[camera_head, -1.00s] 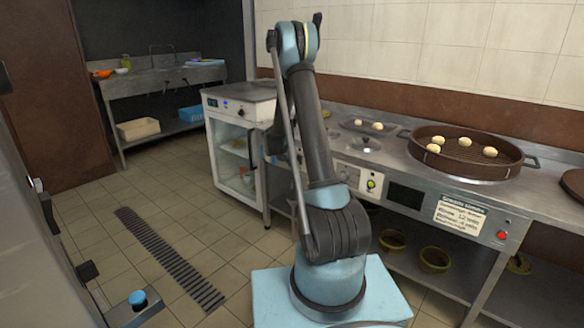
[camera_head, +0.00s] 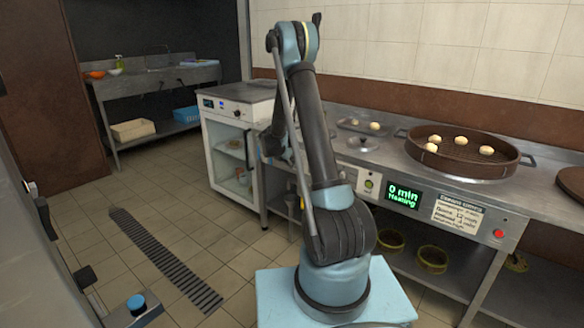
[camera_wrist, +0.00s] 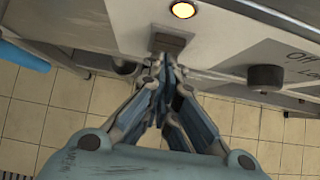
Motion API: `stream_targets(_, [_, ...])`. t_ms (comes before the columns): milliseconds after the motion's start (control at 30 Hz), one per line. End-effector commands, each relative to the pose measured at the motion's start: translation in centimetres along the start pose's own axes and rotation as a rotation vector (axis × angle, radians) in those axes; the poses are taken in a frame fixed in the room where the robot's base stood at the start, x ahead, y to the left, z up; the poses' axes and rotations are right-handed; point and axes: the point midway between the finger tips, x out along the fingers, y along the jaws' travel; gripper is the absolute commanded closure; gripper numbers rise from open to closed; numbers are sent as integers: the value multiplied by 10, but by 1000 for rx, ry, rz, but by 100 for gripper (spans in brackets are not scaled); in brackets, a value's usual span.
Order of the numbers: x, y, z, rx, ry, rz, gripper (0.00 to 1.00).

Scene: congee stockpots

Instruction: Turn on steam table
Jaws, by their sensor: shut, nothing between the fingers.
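The steam table (camera_head: 450,182) is a steel counter along the tiled wall. Its front display (camera_head: 403,195) is lit green and reads "0 min Heating". Left of it is a small panel with a round greenish button (camera_head: 369,185). In the wrist view, my gripper (camera_wrist: 164,62) is shut and empty, with its fingertips at a dark rectangular switch (camera_wrist: 172,42) on a metal front. Whether they touch it is unclear. A round lamp (camera_wrist: 183,9) glows above the switch. In the head view my arm hides the gripper.
A round steamer (camera_head: 463,158) with several pale buns is set in the counter. A red button (camera_head: 499,233) is at its right front. A dark knob (camera_wrist: 265,77) is right of the switch. A white cabinet (camera_head: 228,150) stands left. The tiled floor around the drain grate (camera_head: 165,260) is clear.

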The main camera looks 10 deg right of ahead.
Motion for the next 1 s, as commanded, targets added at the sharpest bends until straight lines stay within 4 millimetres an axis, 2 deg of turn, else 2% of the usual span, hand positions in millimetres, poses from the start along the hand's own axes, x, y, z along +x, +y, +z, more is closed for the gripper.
stream_targets(467, [-7,1,4,-1,0,1,100])
stream_targets(667, [-10,2,-2,-1,1,0,100])
stream_targets(867, [-23,6,-25,-1,1,0,100])
stream_targets(1000, [-50,6,-30,-2,1,0,100])
